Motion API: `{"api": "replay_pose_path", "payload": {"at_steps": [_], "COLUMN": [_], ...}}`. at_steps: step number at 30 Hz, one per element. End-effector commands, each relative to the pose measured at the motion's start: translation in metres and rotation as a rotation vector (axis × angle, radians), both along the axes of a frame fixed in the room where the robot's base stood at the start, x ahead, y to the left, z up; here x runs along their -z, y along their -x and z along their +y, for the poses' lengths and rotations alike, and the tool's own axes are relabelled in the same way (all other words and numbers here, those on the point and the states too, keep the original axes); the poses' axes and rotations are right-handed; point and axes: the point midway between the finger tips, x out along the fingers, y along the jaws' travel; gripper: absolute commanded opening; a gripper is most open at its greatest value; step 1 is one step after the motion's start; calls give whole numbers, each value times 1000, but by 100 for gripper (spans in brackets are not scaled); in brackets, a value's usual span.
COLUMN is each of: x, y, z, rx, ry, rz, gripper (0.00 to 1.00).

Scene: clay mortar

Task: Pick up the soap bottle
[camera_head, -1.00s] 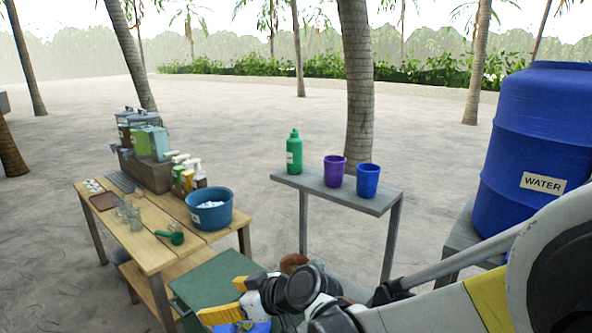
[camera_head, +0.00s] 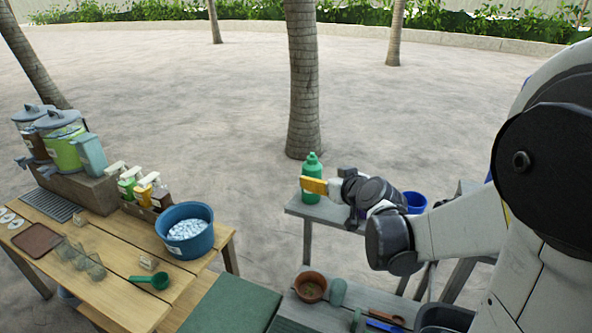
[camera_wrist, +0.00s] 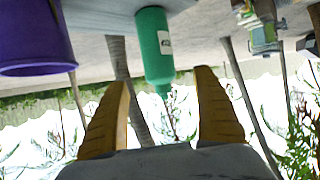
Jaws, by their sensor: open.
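The green soap bottle (camera_head: 312,165) stands upright on the small grey shelf table (camera_head: 298,207). My gripper (camera_head: 308,186) is at its height, and a yellow finger overlaps its middle in the head view. In the wrist view, which is upside down, the bottle (camera_wrist: 154,45) with a white label lies ahead, in line with the gap between the spread yellow fingers of my gripper (camera_wrist: 160,78). The gripper is open and empty. The exact distance to the bottle cannot be told.
A purple cup (camera_wrist: 35,38) stands beside the bottle; my arm hides it in the head view. A blue cup (camera_head: 415,202) shows behind my wrist. A terracotta pot (camera_head: 310,287) sits lower down.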

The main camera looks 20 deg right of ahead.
Motion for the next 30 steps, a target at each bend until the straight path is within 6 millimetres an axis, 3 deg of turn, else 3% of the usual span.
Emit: {"api": "replay_pose_path", "payload": {"at_steps": [3,11,18,27,28,30], "x": [10,21,37,40,40,40], "y": [-20,-42,-75,-81,-81,-81], "z": [1,1,0,0,0,0], "rx": [-3,-4,-4,-3,-3,-3], "ry": [0,-2,-1,0,0,0], "rz": [0,0,0,0,0,0], "gripper": [78,78,78,78,76,55]}}
